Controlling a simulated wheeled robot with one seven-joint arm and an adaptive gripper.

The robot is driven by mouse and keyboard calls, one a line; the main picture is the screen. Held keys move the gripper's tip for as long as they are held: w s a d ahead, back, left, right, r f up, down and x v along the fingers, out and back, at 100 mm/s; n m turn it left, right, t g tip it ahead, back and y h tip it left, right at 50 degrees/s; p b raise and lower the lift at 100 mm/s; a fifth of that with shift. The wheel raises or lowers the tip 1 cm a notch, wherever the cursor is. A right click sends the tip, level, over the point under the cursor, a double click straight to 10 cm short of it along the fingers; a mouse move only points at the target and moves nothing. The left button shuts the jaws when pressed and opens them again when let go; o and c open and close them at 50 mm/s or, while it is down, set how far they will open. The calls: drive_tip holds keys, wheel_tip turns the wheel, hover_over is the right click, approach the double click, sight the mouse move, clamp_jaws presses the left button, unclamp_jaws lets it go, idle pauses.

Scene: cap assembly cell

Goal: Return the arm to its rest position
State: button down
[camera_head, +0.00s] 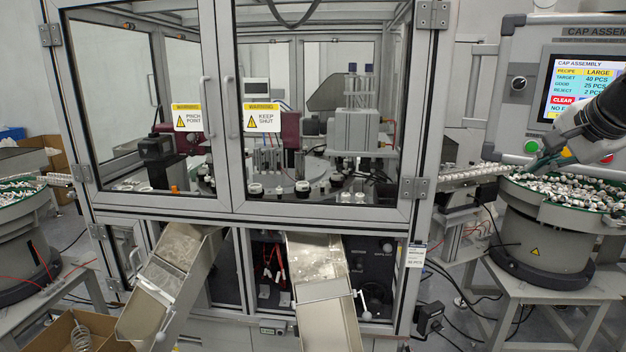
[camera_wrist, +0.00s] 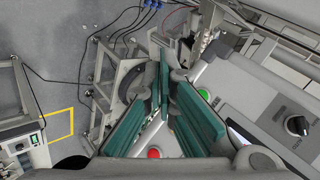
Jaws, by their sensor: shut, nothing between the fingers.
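My arm reaches in from the right edge of the head view, in front of the control panel (camera_head: 516,75). My gripper (camera_head: 538,166) points down and left, over the edge of the right feeder bowl (camera_head: 530,190) in the picture. I cannot tell the gap between them. In the wrist view, the teal fingers of my gripper (camera_wrist: 164,82) come together at the tips and hold nothing.
The panel carries a green button (camera_wrist: 203,93), a red button (camera_wrist: 153,153) and a black knob (camera_wrist: 297,125), close around my fingers in the wrist view. The glazed assembly cell (camera_head: 423,120) stands left of my arm. Two metal chutes (camera_head: 325,285) slope out below it.

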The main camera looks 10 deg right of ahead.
drive_tip(key=s+a+f+n+g+y, duration=0.1)
drive_tip(key=s+a+f+n, duration=0.15)
drive_tip(key=a, duration=0.45)
drive_tip(key=s+a+f+n, duration=0.1)
drive_tip(key=s+a+n, duration=0.25)
drive_tip(key=a, duration=0.35)
drive_tip(key=s+a+f+n+g+y, duration=0.1)
drive_tip(key=s+a+f+n, duration=0.15)
drive_tip(key=a, duration=0.55)
drive_tip(key=s+a+f+n, duration=0.3)
drive_tip(key=s+n, duration=0.1)
drive_tip(key=s, duration=0.1)
drive_tip(key=s+a+f+n+g+b, duration=0.1)
drive_tip(key=s+a+f+n, duration=0.2)
drive_tip(key=s+f+n, duration=0.1)
drive_tip(key=shift+s+a+b, duration=0.3)
drive_tip(key=shift+s, duration=0.55)
